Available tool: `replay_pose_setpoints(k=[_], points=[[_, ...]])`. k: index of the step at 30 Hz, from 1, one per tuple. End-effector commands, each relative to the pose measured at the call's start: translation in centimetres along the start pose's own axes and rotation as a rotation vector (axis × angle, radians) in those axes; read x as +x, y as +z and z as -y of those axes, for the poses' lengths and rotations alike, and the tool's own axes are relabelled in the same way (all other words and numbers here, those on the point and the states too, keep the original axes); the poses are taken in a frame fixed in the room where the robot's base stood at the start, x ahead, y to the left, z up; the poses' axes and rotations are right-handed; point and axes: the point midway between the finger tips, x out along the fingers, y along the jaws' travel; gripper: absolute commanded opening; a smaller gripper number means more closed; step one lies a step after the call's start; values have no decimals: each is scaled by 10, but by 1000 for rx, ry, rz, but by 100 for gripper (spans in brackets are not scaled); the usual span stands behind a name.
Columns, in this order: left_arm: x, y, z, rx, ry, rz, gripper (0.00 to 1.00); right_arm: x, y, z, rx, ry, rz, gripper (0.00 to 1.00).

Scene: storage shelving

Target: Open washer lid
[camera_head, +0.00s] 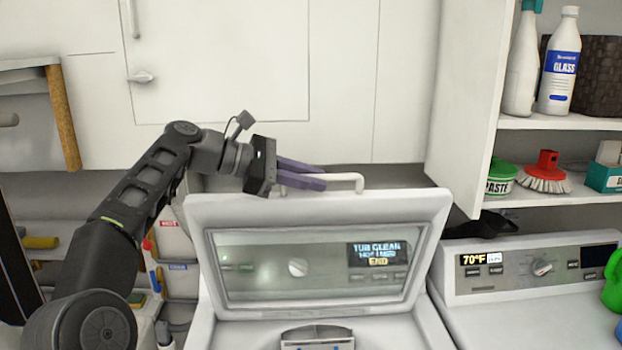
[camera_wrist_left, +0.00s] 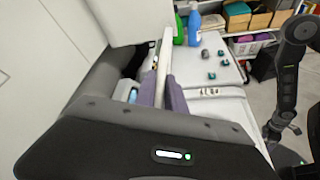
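The washer lid (camera_head: 215,235) is a white frame with a glass window, raised and leaning steeply upright. A control panel with lit text shows through its window. A white bar handle (camera_head: 345,177) sticks up from the lid's top edge. My left gripper (camera_head: 318,174) is at this handle, with its purple fingers on either side of it. In the left wrist view, the pale bar (camera_wrist_left: 163,65) runs between the closely set fingers, which look shut on it. Part of the handle is hidden by the fingers. My right gripper is not visible; a dark arm of mine shows in the left wrist view.
White cabinets (camera_head: 220,60) stand right behind the lid. A second white machine (camera_head: 535,310) is on the right. Above it, an open shelf (camera_head: 560,122) holds a spray bottle, a glass cleaner bottle (camera_head: 559,60) and a brush (camera_head: 545,172). Bins stand at left.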

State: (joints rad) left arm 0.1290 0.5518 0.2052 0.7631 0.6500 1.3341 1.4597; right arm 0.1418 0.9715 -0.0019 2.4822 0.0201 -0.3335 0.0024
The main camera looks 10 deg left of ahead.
Motion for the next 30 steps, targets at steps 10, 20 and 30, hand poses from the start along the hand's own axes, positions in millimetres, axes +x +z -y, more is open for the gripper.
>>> replay_pose_setpoints(k=[10,20,30], points=[[0,0,0,1,-1,0,35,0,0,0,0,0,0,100],[0,1,0,3,-1,1,35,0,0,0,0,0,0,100],[2,1,4,14,3,1,35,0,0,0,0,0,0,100]])
